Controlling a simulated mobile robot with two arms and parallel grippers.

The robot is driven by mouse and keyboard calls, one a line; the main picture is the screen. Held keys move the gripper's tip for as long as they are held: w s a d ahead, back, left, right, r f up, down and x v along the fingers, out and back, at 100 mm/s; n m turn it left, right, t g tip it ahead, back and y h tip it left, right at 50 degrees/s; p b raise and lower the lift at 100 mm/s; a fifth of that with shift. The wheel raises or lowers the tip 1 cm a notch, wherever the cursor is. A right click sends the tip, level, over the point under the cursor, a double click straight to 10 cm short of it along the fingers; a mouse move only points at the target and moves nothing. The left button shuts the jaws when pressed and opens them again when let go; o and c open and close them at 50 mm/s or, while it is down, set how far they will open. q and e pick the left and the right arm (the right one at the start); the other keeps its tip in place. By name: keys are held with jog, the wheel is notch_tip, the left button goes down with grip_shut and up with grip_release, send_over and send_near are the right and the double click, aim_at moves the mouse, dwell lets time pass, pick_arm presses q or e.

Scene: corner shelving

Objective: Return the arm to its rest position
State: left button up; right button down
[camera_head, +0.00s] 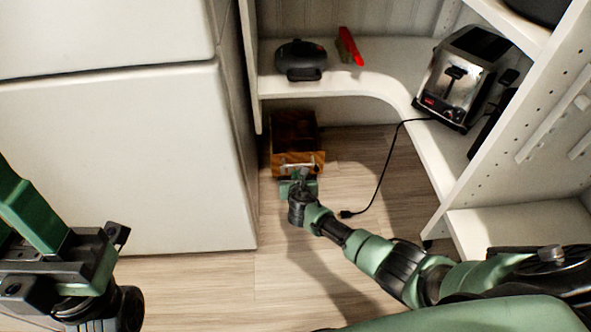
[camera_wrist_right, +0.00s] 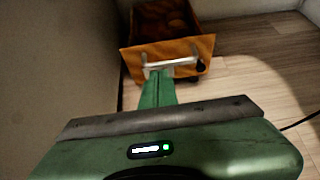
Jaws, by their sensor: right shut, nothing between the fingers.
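My right arm reaches across the floor. Its gripper (camera_head: 298,172) is shut, with nothing between its fingers, at the front of a wooden box or drawer. The gripper also shows in the right wrist view (camera_wrist_right: 157,75), right before the metal handle (camera_wrist_right: 170,63). I cannot tell whether it touches the handle. My left arm's end (camera_head: 65,275) is at the lower left of the head view, and its fingers cannot be made out.
The wooden box (camera_head: 293,132) stands on the floor below the corner shelf (camera_head: 385,52), beside a white cabinet (camera_head: 130,160). A toaster (camera_head: 460,78), black appliance (camera_head: 301,60) and red object (camera_head: 349,46) are on the shelf. A black cord (camera_head: 383,170) hangs to the floor.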

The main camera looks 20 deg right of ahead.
jog(key=shift+s+a, duration=0.1)
jog(key=shift+s, duration=0.2)
